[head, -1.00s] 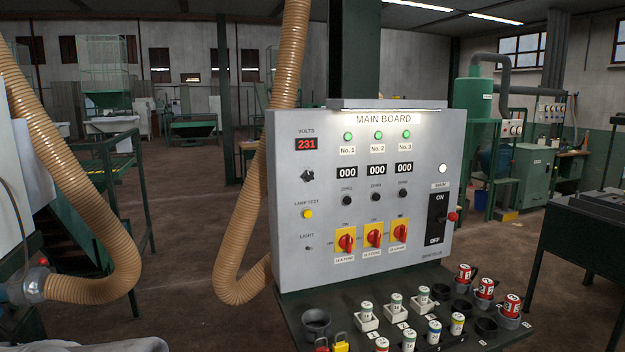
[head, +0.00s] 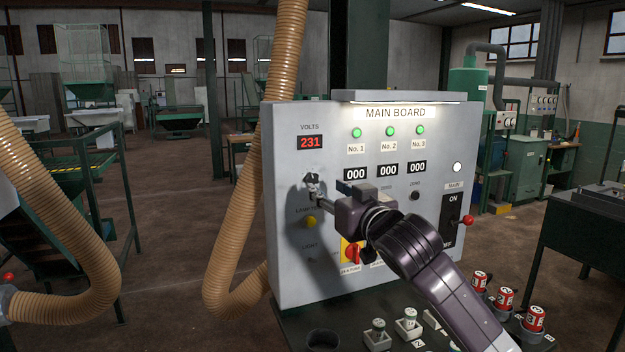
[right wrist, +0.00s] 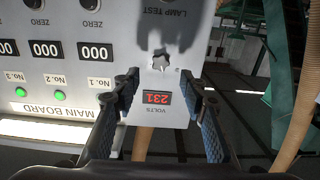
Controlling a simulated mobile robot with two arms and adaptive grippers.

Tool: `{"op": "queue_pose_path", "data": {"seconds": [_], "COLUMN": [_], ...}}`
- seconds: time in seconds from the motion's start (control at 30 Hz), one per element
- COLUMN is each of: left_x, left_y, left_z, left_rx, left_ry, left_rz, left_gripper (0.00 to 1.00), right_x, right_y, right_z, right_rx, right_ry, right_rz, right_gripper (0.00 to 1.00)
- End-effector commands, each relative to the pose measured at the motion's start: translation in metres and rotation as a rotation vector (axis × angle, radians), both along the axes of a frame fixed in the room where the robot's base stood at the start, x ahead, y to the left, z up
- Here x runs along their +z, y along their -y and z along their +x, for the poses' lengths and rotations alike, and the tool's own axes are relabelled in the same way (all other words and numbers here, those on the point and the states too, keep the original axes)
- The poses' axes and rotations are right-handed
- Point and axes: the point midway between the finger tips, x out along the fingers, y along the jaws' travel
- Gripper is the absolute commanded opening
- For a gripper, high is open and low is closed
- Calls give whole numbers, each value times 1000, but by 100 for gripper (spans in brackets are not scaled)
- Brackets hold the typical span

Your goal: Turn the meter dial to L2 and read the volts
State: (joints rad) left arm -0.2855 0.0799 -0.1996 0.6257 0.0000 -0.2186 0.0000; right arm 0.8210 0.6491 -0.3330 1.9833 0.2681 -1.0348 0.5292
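The meter dial, a small dark star-shaped knob (right wrist: 161,62), sits on the panel by the VOLTS display. In the right wrist view, which is upside down, it lies just beyond and between my right fingertips (right wrist: 165,82). The fingers are spread, with a gap to the dial on both sides. The dial's markings are too small to read. The red VOLTS display (head: 310,142) reads 231 and also shows in the wrist view (right wrist: 156,97). My left gripper is not in view.
The grey main board (head: 285,260) also carries green lamps, counters, a yellow lamp-test button (head: 310,221), rotary switches and a main switch (head: 453,220). A shelf with plugs and sockets juts out below. A tan hose (head: 240,220) hangs close at its left.

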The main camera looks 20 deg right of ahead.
Motion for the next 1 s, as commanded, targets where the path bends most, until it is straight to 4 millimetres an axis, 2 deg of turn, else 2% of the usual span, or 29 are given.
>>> {"op": "queue_pose_path", "data": {"seconds": [0.27,0.5,0.7,0.9,1.0], "left_x": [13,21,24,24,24], "left_y": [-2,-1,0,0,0], "left_z": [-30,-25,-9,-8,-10], "left_rx": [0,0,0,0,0], "left_ry": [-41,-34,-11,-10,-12], "left_rz": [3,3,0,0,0], "left_gripper": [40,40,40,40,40], "right_x": [2,1,-1,-1,-1], "right_y": [-2,-3,-4,-4,-4], "right_z": [39,67,74,74,74], "right_rx": [-1,-1,0,0,0], "right_ry": [-3,-2,-1,-1,-1], "right_rz": [2,0,-1,-1,-1], "right_gripper": [40,40,40,40,30]}}
